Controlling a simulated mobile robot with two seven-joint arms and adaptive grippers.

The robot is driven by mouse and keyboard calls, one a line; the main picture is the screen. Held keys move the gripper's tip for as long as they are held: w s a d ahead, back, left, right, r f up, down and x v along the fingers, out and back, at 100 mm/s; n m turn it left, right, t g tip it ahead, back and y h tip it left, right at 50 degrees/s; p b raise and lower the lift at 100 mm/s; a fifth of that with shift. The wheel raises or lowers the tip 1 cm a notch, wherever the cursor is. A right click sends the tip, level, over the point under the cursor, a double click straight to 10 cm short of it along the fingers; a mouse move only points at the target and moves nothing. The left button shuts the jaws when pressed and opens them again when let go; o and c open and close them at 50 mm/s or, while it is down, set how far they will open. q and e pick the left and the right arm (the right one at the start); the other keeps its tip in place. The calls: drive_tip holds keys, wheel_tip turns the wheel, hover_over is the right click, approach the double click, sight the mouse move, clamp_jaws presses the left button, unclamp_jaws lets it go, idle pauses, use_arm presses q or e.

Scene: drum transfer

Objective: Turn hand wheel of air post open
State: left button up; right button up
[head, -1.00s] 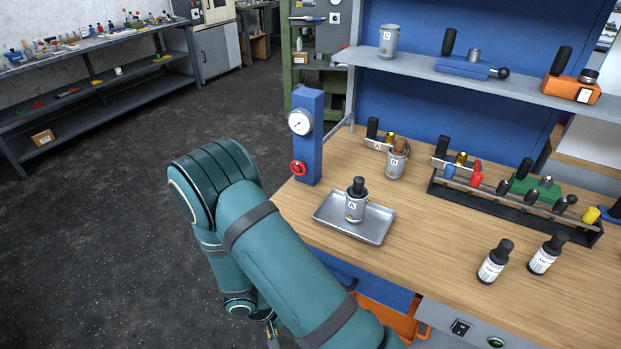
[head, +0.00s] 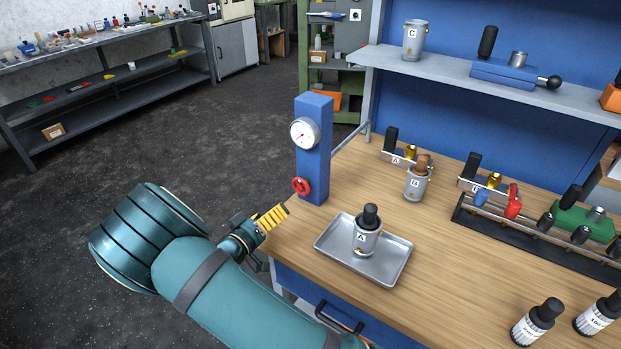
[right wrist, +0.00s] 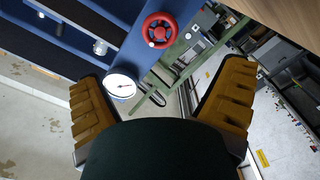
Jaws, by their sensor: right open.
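The blue air post (head: 314,150) stands upright at the table's left end, with a round white gauge (head: 305,133) on it. Its red hand wheel (head: 301,186) sits below the gauge. My right gripper (head: 272,217) is beside the table's left edge, below and left of the wheel, apart from it. In the right wrist view the open yellow-brown fingers (right wrist: 162,105) have nothing between them in contact. The red wheel (right wrist: 159,30) and the gauge (right wrist: 121,86) show beyond them. My left gripper is not in view.
A metal tray (head: 335,257) holding drum A (head: 367,238) is right of the gripper. Drum B (head: 416,183) stands behind it. A rack with several handled tools (head: 470,215) and two bottles are farther right. The floor left of the table is clear.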

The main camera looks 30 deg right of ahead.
sight(299, 188)
drive_tip(key=b+x, duration=0.1)
drive_tip(key=x, duration=1.3)
drive_tip(key=shift+b, duration=0.3)
drive_tip(key=c, duration=1.2)
